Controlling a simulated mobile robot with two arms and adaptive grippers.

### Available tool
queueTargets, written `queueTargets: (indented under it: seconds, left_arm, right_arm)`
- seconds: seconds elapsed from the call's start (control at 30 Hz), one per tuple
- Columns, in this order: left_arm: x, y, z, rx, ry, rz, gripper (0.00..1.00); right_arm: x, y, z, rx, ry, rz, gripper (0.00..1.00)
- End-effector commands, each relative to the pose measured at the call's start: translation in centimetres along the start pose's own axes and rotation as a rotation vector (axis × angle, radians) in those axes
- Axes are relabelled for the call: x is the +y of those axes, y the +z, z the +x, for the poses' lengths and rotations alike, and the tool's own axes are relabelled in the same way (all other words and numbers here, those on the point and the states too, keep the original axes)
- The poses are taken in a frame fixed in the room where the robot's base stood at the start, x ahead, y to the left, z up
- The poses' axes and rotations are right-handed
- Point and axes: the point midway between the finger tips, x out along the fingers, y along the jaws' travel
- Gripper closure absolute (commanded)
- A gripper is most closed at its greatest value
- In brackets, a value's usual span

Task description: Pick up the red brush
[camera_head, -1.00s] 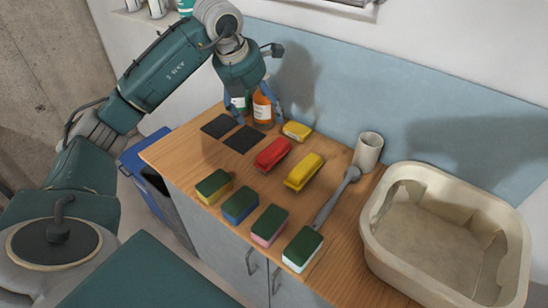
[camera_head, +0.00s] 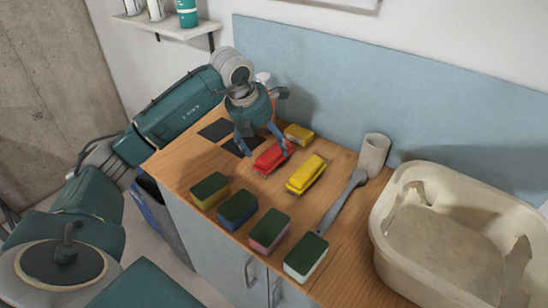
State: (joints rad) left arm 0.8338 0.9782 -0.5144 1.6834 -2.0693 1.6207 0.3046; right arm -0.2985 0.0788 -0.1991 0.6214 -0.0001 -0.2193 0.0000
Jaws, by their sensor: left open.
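The red brush (camera_head: 268,159) lies on the wooden counter (camera_head: 178,172), behind the row of sponges and left of a yellow brush (camera_head: 306,174). My left gripper (camera_head: 267,153) is open, pointing down at the red brush. Its blue fingers show on either side of the brush, one to the left and one over its right end. I cannot tell whether they touch it. My right gripper is not in view.
Several sponges (camera_head: 238,210) stand along the front edge. A smaller yellow item (camera_head: 299,134) lies behind the red brush. A grey long-handled brush (camera_head: 340,203), a beige cup (camera_head: 374,155) and a large beige basin (camera_head: 383,249) are to the right. Dark pads (camera_head: 215,130) lie at left.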

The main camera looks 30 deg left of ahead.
Motion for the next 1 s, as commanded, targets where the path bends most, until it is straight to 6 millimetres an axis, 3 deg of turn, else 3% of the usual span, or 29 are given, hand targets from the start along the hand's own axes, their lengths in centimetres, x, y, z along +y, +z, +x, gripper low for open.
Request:
queueTargets:
  seconds: [0.4, 0.67, 0.93, 1.0]
  left_arm:
    - [0.1, 0.1, 5.0, 0.001, -0.001, -0.001, 0.2]
    - [0.1, 0.1, 5.3, -0.001, 0.0, 0.0, 0.2]
    - [0.2, 0.1, 5.3, -0.001, 0.001, 0.0, 0.74]
    - [0.2, 0.1, 5.2, -0.002, 0.001, -0.001, 0.75]
  right_arm:
    - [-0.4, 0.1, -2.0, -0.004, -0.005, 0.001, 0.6]
    - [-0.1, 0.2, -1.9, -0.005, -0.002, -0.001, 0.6]
    - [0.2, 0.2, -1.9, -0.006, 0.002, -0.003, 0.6]
    - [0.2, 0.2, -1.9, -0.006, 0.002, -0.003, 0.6]
